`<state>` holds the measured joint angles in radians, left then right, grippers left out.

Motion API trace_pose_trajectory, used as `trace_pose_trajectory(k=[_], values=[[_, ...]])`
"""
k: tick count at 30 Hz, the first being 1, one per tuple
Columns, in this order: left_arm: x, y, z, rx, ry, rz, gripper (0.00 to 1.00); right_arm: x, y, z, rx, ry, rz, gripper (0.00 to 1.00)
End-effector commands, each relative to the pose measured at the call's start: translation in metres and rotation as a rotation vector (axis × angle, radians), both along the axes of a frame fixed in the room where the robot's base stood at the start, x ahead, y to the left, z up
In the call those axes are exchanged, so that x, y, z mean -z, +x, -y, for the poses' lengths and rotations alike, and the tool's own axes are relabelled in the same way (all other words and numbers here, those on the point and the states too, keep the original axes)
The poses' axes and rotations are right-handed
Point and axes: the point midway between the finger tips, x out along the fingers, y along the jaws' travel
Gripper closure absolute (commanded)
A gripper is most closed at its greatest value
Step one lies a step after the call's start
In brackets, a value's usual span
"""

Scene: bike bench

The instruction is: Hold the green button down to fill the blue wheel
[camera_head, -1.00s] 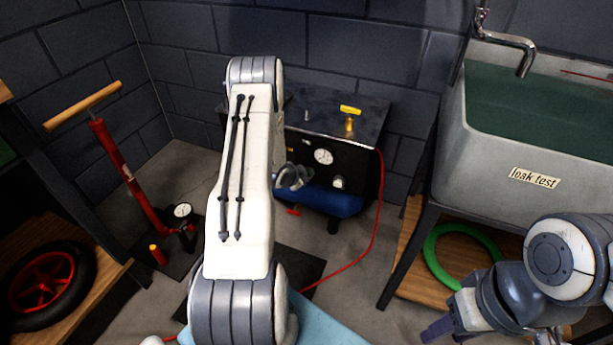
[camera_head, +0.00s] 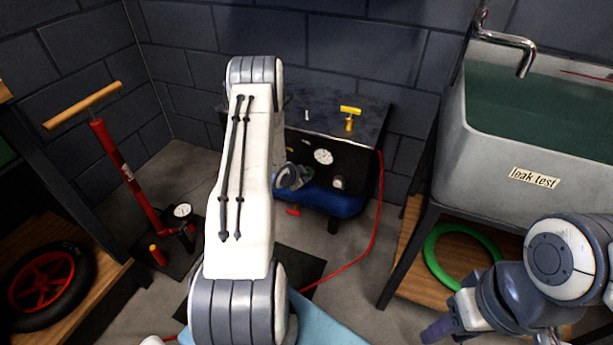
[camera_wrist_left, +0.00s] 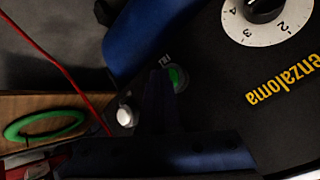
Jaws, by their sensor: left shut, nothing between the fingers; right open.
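The green button (camera_wrist_left: 178,78) is on the dark panel of the compressor (camera_head: 350,158), in a pale ring under a small label. My left gripper (camera_wrist_left: 158,76) is shut and empty, its dark fingertips right beside the button and covering part of it in the left wrist view. I cannot tell whether they touch or press it. In the head view my left arm hides the fingertips and the button. The blue wheel is not identifiable in these frames. My right gripper (camera_head: 437,332) is open at the lower right, partly cut off and away from the compressor.
A gauge dial (camera_wrist_left: 266,18) and a white knob (camera_wrist_left: 125,116) flank the button. A red hose (camera_head: 372,235) loops from the compressor across the floor. A red floor pump (camera_head: 128,175) and a red-rimmed wheel (camera_head: 45,285) are left. A leak-test sink (camera_head: 490,165) stands right, above a green ring (camera_head: 432,262).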

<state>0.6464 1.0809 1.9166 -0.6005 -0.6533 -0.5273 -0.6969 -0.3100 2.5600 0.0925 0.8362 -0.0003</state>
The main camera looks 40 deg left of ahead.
Motion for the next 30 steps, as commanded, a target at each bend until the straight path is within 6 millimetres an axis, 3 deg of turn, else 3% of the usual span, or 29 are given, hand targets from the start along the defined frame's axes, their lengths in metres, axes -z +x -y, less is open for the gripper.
trace_pose_trajectory(k=[10,20,30], values=[[-0.001,-0.015,0.003,-0.001,0.0,0.001,1.0,-0.003,0.0,0.0,0.0,0.0,0.0,0.55],[0.0,-0.017,0.004,-0.001,0.001,0.001,1.0,-0.003,0.0,0.0,0.0,0.0,0.0,0.55],[0.0,-0.046,0.01,-0.002,-0.001,-0.002,1.0,-0.007,0.0,0.0,0.0,0.0,0.0,0.55]])
